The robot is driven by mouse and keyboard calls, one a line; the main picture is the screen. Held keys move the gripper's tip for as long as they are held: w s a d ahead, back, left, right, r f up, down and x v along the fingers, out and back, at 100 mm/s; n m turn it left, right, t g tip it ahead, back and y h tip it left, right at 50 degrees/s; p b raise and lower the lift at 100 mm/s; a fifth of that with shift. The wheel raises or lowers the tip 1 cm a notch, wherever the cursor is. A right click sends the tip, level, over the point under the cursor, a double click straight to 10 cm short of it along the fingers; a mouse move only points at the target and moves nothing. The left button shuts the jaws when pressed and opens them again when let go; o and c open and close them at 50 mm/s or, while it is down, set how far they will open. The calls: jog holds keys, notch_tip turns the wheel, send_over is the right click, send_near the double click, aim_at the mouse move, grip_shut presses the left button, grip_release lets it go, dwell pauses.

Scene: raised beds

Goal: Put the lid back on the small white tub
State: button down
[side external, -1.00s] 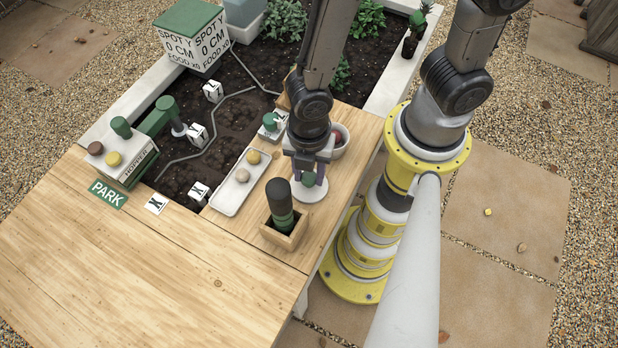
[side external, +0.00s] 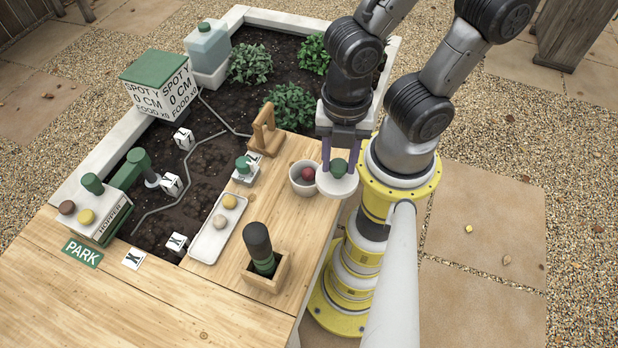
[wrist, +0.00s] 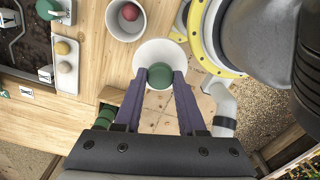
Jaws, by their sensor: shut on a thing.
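The small white tub (side external: 297,184) stands open on the wooden deck with a dark red ball (side external: 308,174) inside. The tub also shows at the top of the wrist view (wrist: 112,27). The lid (side external: 334,188) is a white disc with a round green knob (side external: 338,167). My gripper (side external: 339,170) is shut on the knob, with its purple fingers on either side. The lid is right of the tub in the side view, around the deck's edge, and looks roughly level. In the wrist view the lid (wrist: 152,48) is below and right of the tub; any gap in height is unclear.
A white tray (side external: 205,247) with two balls lies left of the tub. A wooden box (side external: 262,284) holds a dark, green-banded cylinder. A wooden stand (side external: 265,132) and a small green-topped item (side external: 244,168) are behind. My yellow-ringed base is close on the right.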

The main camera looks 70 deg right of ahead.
jog(key=shift+s+d+r, duration=0.4)
jog(key=shift+s+d, duration=0.2)
jog(key=shift+s+d+r, duration=0.35)
jog(key=shift+s+d, duration=0.2)
jog(key=shift+s, duration=0.05)
jog(key=shift+w+a+r, duration=0.1)
jog(key=shift+w+a, duration=0.05)
jog(key=w, duration=0.1)
jog(key=w+a+m, duration=0.1)
jog(key=w, duration=0.1)
jog(key=w+m, duration=0.1)
jog(key=shift+w+a+r, duration=0.25)
jog(key=shift+w+a, duration=0.05)
jog(key=shift+w+d+f+m, duration=0.45)
jog(key=shift+w+f+m, duration=0.3)
jog(key=shift+f, duration=0.6)
jog(key=shift+w+d+f+m, duration=0.55)
jog(key=shift+w+f, duration=0.35)
jog(key=shift+f, duration=0.45)
jog(key=shift+w+d+f+m, duration=0.4)
jog(key=shift+w+f+m, duration=0.4)
jog(key=shift+f, duration=0.55)
jog(key=shift+f, duration=0.15)
